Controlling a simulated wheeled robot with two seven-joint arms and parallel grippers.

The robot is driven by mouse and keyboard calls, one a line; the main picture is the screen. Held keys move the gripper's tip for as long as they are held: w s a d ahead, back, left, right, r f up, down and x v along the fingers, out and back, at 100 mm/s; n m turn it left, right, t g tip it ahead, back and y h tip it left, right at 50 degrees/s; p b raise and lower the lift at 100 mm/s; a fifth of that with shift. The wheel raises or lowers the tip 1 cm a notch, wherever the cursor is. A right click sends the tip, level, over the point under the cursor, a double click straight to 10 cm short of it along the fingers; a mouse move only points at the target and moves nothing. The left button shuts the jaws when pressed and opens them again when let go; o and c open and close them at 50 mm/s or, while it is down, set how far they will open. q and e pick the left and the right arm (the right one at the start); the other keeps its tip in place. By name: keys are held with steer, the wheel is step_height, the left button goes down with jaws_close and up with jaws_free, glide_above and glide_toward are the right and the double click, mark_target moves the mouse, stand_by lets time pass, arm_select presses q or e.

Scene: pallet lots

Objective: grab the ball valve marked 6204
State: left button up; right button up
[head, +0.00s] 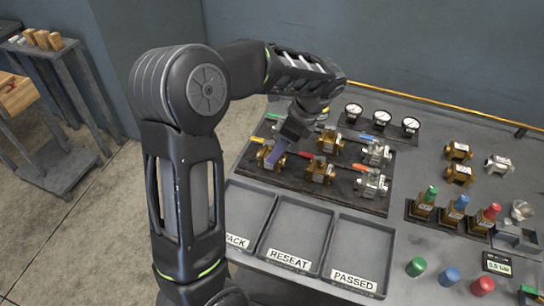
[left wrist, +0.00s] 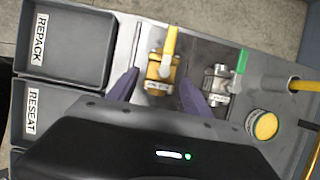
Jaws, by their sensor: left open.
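Several ball valves, some brass and some silver, stand on a dark tray (head: 340,205) in the head view. My left gripper (head: 279,151) is over the tray's left side, at a brass valve with a yellow handle (head: 268,158). In the left wrist view this brass valve (left wrist: 160,68) sits between the spread fingers of my open left gripper (left wrist: 158,78). A silver valve with a green handle (left wrist: 217,82) is just right of the right finger. The valves' white tags are too small to read, so I cannot tell which is marked 6204. My right gripper is out of view.
Empty bins labelled RESEAT (head: 297,232) and PASSED (head: 357,250), and a partly hidden REPACK bin (left wrist: 65,45), lie in front of the tray. Gauges (head: 382,118) stand behind it. Loose fittings, coloured bottles and caps are on the right.

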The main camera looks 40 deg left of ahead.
arm_select(q)
steer(key=p+x, duration=0.1)
steer(key=x, duration=0.4)
steer(key=shift+a, duration=0.1)
stand_by(0.4)
jaws_close()
stand_by(0.5)
steer(key=shift+w, duration=0.1)
